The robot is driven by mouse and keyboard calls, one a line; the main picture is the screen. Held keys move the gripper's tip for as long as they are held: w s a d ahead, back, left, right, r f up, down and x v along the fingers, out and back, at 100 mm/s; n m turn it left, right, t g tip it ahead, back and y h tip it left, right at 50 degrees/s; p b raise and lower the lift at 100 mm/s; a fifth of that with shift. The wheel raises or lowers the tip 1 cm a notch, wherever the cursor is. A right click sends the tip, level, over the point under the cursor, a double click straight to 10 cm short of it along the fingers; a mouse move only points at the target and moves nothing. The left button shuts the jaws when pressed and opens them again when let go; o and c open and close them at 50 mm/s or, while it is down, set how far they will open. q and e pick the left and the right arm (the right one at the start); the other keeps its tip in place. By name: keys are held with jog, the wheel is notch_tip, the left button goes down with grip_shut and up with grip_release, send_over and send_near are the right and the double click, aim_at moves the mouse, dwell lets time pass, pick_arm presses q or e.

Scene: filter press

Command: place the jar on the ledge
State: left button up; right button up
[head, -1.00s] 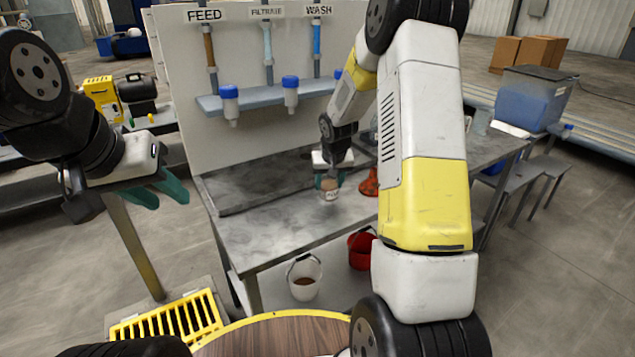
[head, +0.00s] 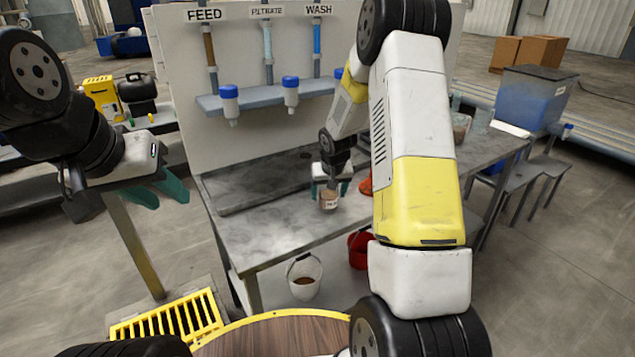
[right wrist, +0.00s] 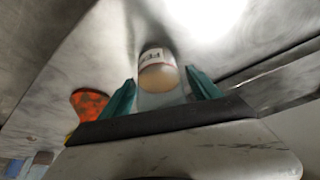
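The jar (head: 328,201), small and clear with a pale label and brown contents, is between the fingers of my right gripper (head: 330,187) over the grey bench. In the right wrist view the jar (right wrist: 157,76) sits between the two green fingers of the gripper (right wrist: 162,97), which look closed on it. I cannot tell whether its base touches the bench. The blue-grey ledge (head: 262,98) runs along the white panel, above and behind the gripper. My left gripper (head: 160,190) is open and empty, left of the bench.
An orange-red object (head: 366,186) is right of the jar, partly hidden by my arm. White (head: 304,279) and red (head: 359,250) buckets are below the bench. The bench left of the jar is clear.

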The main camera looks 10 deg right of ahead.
jog(key=shift+r, duration=0.1)
jog(key=shift+r, duration=0.35)
jog(key=s+a+r+t, duration=0.1)
jog(key=s+r, duration=0.7)
jog(key=r, duration=0.3)
jog(key=s+a+r, duration=0.1)
jog(key=s+r, duration=0.7)
jog(key=r, duration=0.3)
jog(key=s+a+r+y, duration=0.1)
jog(key=s+a+r, duration=0.1)
jog(key=s, duration=0.6)
jog(key=s+a+r+n+y, duration=0.1)
jog(key=s+r, duration=0.1)
jog(key=s, duration=0.7)
jog(key=shift+s+a+r+t, duration=0.25)
jog(key=shift+a+r+t, duration=0.1)
jog(key=shift+a+t, duration=0.05)
